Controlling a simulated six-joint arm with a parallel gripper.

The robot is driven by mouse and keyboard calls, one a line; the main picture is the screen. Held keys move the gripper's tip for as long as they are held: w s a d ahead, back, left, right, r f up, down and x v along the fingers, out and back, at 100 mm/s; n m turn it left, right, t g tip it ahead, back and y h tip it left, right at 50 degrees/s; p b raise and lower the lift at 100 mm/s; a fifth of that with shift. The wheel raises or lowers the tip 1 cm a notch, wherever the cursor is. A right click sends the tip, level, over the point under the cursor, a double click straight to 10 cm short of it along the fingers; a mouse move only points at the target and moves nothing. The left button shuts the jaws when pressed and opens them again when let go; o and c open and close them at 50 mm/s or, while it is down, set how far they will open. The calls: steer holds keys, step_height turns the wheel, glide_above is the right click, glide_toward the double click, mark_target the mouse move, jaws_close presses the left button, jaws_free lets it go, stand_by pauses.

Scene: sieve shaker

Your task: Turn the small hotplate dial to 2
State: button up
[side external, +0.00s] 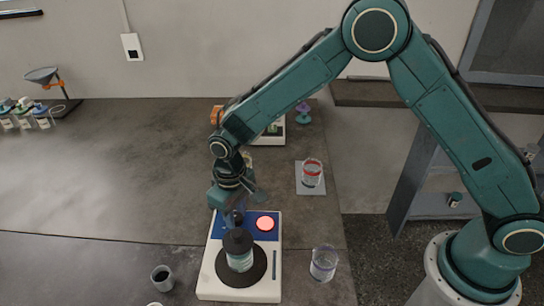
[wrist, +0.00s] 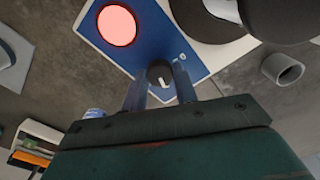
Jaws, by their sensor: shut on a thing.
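The small hotplate (side external: 212,286) is a white unit with a blue panel, a red lit disc (side external: 265,223) and a black round plate that bears a dark-capped bottle (side external: 240,262). The dial (wrist: 158,70) is a small black knob with a white mark, on the blue panel near its edge in the wrist view. My gripper (wrist: 160,80) has one finger on each side of the dial and is shut on it. In the side external view my gripper (side external: 237,215) hides the dial. No number beside the dial can be read.
A grey cup (side external: 162,277) stands left of the hotplate and a glass beaker (side external: 323,264) right of it. A red-banded beaker (side external: 312,173) stands on a light pad behind. Another white device (side external: 272,131) is further back. The left of the bench is mostly clear.

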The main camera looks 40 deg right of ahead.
mark_target(236, 217)
steer(key=shift+m, duration=0.4)
steer(key=o, duration=1)
steer(key=shift+c, duration=0.2)
step_height(236, 217, up, 14)
stand_by(0.5)
